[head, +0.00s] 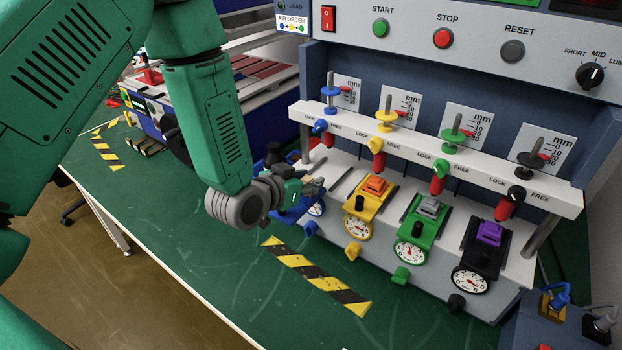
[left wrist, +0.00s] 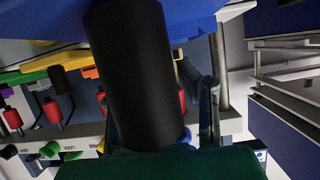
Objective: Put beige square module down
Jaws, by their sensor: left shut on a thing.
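My left gripper (head: 312,187) is at the blue fixture (head: 288,216), the leftmost in the row, low over its top. In the left wrist view a large black cylinder (left wrist: 138,75) stands close to the camera and blocks the fingertips. Blue fixture surface (left wrist: 205,22) fills the top of that view. My right gripper is not in view.
To the right stand a yellow fixture (head: 381,199) with an orange module, a green one (head: 434,224) with a grey module and a black one with a purple module (head: 489,233). A white rail (head: 430,157) with plungers runs above. The green table (head: 210,255) in front is clear.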

